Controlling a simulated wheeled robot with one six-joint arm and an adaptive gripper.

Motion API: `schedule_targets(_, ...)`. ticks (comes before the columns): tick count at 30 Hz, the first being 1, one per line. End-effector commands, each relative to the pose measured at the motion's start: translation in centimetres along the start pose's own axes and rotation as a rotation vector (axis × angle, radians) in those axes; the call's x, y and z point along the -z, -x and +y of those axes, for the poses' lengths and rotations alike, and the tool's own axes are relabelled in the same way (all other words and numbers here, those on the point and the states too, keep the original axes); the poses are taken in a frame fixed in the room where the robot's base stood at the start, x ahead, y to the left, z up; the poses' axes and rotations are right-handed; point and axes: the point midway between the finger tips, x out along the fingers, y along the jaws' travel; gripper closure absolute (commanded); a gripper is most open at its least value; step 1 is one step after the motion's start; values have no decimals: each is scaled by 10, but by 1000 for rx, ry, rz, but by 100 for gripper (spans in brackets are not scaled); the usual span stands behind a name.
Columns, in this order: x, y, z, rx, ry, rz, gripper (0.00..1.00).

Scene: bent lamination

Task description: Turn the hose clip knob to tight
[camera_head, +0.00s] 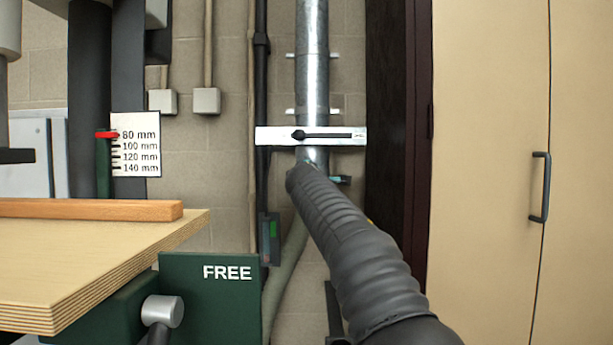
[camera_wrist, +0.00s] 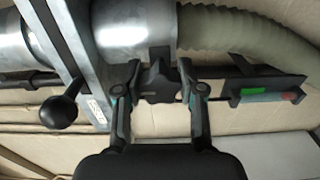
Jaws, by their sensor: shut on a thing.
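The dark lobed hose clip knob (camera_wrist: 158,82) is in the middle of the wrist view, beside the shiny metal pipe end (camera_wrist: 130,25). My gripper (camera_wrist: 160,85) is shut on it, one finger on each side. The beige-green hose (camera_wrist: 235,30) runs right from the pipe. In the head view the metal pipe (camera_head: 312,60) comes down the wall and the hose (camera_head: 289,265) hangs lower. My dark ribbed arm hides the knob and most of my gripper there. The knob's turn angle cannot be read.
A light plate with a black lever (camera_head: 330,135) crosses the pipe above; its ball end (camera_wrist: 60,110) is left of my gripper. A small box with green and red marks (camera_wrist: 268,93) lies right. A wooden table (camera_head: 80,260) stands left, a cabinet (camera_head: 490,120) right.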

Motion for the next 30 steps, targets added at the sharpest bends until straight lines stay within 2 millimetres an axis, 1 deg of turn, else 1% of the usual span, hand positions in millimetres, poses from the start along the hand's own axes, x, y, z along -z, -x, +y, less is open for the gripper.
schedule_targets(1,0,0,0,-1,-1,0,96)
schedule_targets(2,0,0,0,-1,-1,0,59)
schedule_targets(3,0,0,0,-1,-1,1,49)
schedule_targets(5,0,0,0,-1,-1,0,35)
schedule_targets(13,0,0,0,0,0,0,35)
schedule_targets(17,0,4,1,-1,1,0,35)
schedule_targets(23,0,22,2,-1,2,0,35)
schedule_targets(30,0,58,1,-1,3,1,35)
